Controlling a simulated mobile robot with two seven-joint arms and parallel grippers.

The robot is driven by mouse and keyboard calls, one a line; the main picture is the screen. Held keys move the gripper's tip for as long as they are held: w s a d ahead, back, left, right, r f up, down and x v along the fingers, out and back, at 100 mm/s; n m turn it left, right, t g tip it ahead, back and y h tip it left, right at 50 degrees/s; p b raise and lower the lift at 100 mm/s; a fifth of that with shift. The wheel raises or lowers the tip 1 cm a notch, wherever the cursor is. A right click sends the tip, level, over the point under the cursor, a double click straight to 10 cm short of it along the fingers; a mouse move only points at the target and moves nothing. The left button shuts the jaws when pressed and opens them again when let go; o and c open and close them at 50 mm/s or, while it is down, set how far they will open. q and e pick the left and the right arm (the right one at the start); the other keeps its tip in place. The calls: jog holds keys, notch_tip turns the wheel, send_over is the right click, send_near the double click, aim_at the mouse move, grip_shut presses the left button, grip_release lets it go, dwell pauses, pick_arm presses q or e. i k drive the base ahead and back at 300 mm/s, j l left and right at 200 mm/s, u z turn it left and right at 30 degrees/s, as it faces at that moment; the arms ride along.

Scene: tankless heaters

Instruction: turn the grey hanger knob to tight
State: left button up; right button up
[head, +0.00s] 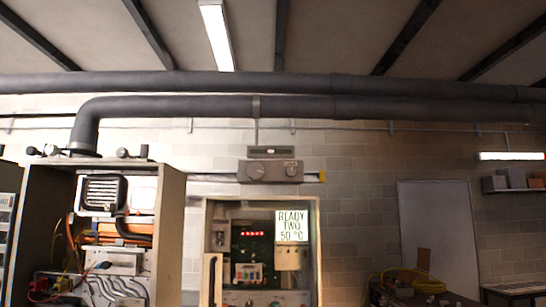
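A grey control box (270,171) is fixed to the wall below the large dark pipe. It carries a round grey knob (256,171) on its left side and a smaller round part (291,170) on its right. A strap-like hanger (257,106) goes around the lower pipe above the box. I cannot tell which of these is the hanger knob, and the setting marks are too small to read. Neither of my grippers is in view.
An open cabinet (172,222) with pipes and wires stands at the left. A pale board (437,226) and a shelf (515,189) are at the right.

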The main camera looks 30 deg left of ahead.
aim_at(291, 172)
jog(key=j+u, duration=0.1)
jog(key=u, duration=0.3)
jog(key=i+u, duration=0.1)
jog(key=u, duration=0.25)
jog(key=j+u, duration=0.1)
jog(key=u, duration=0.3)
jog(key=i+j, duration=0.2)
jog(key=i, duration=0.2)
jog(key=i+j, duration=0.2)
jog(key=i, duration=0.15)
